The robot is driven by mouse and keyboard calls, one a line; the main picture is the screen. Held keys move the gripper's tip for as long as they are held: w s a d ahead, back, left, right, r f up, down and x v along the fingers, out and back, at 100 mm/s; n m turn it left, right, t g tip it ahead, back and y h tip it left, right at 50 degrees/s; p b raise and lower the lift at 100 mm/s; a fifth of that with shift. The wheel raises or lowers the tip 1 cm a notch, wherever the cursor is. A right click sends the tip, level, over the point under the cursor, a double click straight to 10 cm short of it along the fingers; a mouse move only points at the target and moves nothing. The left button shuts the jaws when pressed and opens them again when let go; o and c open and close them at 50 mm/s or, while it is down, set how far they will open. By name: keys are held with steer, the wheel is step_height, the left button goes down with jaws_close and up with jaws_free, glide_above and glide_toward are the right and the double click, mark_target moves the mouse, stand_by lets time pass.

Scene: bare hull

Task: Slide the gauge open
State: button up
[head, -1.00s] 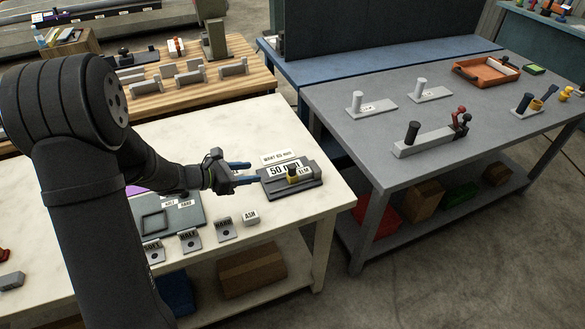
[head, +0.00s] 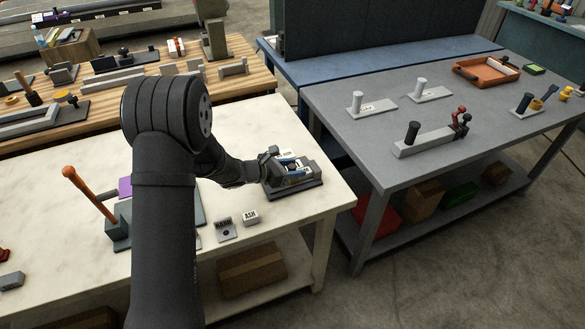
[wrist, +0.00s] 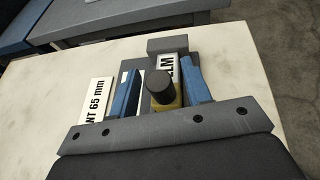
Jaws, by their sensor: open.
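The gauge (head: 308,185) is a dark grey slide on the right end of the pale table. Its grey end block shows in the wrist view (wrist: 167,44). A knob (wrist: 160,86) with a black top and yellow lower part stands on it. My gripper (head: 290,164) is over the gauge, and its open blue fingers show in the wrist view (wrist: 160,68), one on each side of the knob. Contact with the knob cannot be told. A white label ending in "LM" (wrist: 167,69) sits behind the knob. The gauge's number plate is mostly hidden by my gripper.
A white card (wrist: 95,100) reading "WANT 65 mm", partly cut off, lies left of the fingers in the wrist view. An "ASH" block (head: 250,218) and a "HARD" stand (head: 225,229) stand in front of the gauge. An orange-handled device (head: 92,195) stands left of my arm.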

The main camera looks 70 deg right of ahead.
jaws_close()
steer(key=shift+w+a, duration=1.55)
jaws_free()
steer(key=v, duration=1.7)
steer(key=shift+r, duration=0.15)
steer(key=shift+a, duration=0.1)
